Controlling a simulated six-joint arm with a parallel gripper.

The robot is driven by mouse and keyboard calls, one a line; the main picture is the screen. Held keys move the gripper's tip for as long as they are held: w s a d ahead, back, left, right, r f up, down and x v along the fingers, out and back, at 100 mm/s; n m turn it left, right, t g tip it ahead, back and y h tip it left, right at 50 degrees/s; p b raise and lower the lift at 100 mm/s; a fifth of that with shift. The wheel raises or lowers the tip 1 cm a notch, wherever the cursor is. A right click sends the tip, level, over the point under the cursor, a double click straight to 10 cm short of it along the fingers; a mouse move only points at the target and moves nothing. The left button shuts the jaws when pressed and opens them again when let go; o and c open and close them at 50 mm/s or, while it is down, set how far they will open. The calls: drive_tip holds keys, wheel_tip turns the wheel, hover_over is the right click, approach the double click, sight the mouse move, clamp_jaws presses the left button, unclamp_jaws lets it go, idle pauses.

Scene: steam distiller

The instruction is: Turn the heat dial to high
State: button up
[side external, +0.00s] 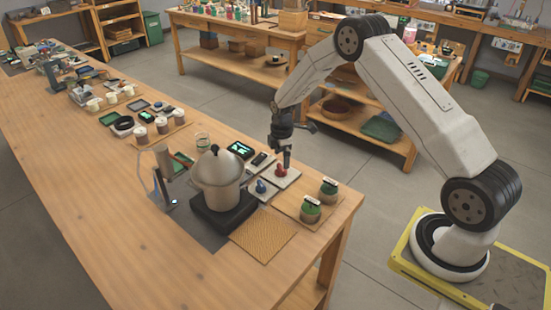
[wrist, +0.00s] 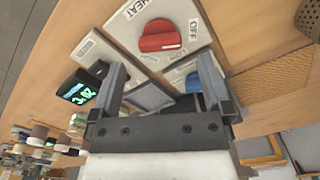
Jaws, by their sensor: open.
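The red heat dial (wrist: 160,38) sits on a pale plate marked HEAT, with OFF at its right and LOW below it in the wrist view. Its raised bar lies roughly across the picture; I cannot tell its exact setting. In the side view the red dial (side external: 281,171) is on the bench, right of the steel distiller pot (side external: 217,172). My gripper (wrist: 162,66) is open, and the dial shows just beyond the gap between its fingertips. In the side view my gripper (side external: 287,164) is pointed down right by the dial; contact cannot be made out.
A blue dial (side external: 261,187) on its own plate is close to the red one. A lit green display (side external: 240,149) stands behind. Two green-filled jars (side external: 320,203) are at the right, and a woven mat (side external: 263,234) lies in front.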

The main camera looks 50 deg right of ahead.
sight(281, 167)
drive_tip(key=shift+f, duration=2.1)
drive_tip(key=c, duration=1.2)
